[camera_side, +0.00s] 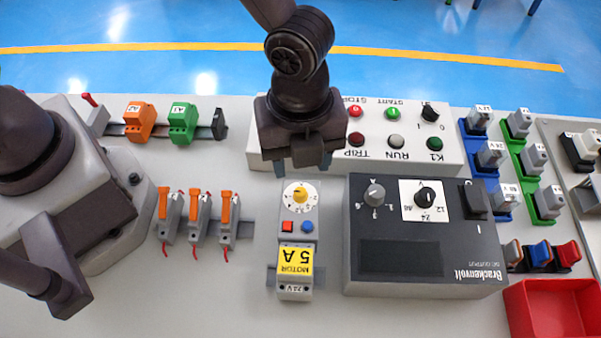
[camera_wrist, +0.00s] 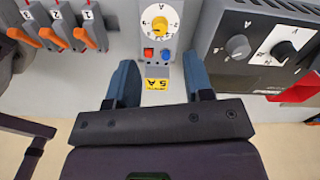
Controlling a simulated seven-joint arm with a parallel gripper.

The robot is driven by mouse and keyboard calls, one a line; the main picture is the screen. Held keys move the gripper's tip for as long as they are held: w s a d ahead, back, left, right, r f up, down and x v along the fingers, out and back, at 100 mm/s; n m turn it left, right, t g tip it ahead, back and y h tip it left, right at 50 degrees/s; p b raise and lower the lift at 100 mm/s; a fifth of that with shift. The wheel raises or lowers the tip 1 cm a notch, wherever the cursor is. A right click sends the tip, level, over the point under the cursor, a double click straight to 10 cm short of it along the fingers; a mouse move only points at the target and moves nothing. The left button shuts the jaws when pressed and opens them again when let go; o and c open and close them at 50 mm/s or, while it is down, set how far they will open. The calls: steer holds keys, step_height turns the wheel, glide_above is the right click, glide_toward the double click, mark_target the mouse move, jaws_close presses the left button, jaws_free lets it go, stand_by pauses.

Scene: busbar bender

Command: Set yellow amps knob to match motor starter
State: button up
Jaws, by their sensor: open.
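The motor starter (camera_side: 296,240) is a grey module with a yellow label reading MOTOR 5 A, upside down in the side view, and a 24 V tag. Its yellow amps knob (camera_side: 299,196) sits on a white dial above a red and a blue button; the dial numbers are too small to read. The knob also shows in the wrist view (camera_wrist: 160,24). My gripper (camera_side: 305,166) is open and empty, just behind the knob in the side view. In the wrist view its blue fingers (camera_wrist: 162,78) are spread apart, with the starter between and beyond them.
The black Brackenvolt power supply (camera_side: 425,235), with two knobs and a switch, stands close to the right. A white control box (camera_side: 445,150) with buttons lies behind. Orange-levered grey modules (camera_side: 198,218) stand left. A red bin (camera_side: 550,308) is front right. Bench is clear front left.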

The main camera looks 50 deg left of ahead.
step_height(320, 180, up, 5)
steer(key=shift+r, duration=0.1)
stand_by(0.4)
steer(key=s+a+r+n+t, duration=0.2)
steer(key=s+a+r+n, duration=0.2)
steer(key=a+r+n, duration=0.3)
steer(key=s+a+r+n+t, duration=0.3)
steer(key=a+r+n, duration=0.5)
steer(key=a+n, duration=0.9)
steer(key=shift+s+a+r+t, duration=0.25)
steer(key=shift+s+r+t, duration=0.05)
steer(key=shift+s, duration=0.3)
steer(key=shift+c, duration=0.5)
